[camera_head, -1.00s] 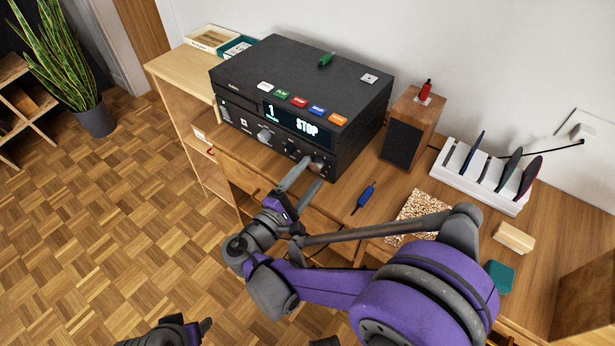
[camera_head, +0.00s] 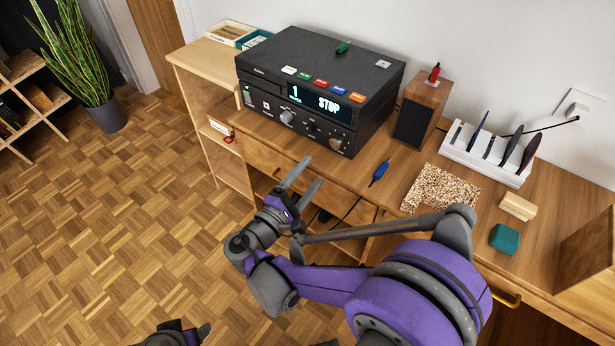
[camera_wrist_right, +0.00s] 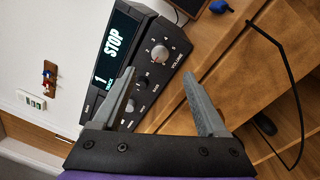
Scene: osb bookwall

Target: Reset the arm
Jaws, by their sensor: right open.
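My right arm reaches in from the lower right in the head view. Its right gripper (camera_head: 312,172) is open and empty, in front of the desk's front edge and apart from the black player (camera_head: 315,85). In the right wrist view the two fingers of the right gripper (camera_wrist_right: 160,75) are spread, with nothing between them. The player's volume knob (camera_wrist_right: 160,53) and its STOP display (camera_wrist_right: 113,42) show beyond them. Part of my left gripper (camera_head: 195,333) shows at the bottom edge of the head view; its jaws cannot be made out.
A cable hangs by the drawers. Open floor (camera_head: 130,220) lies left.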

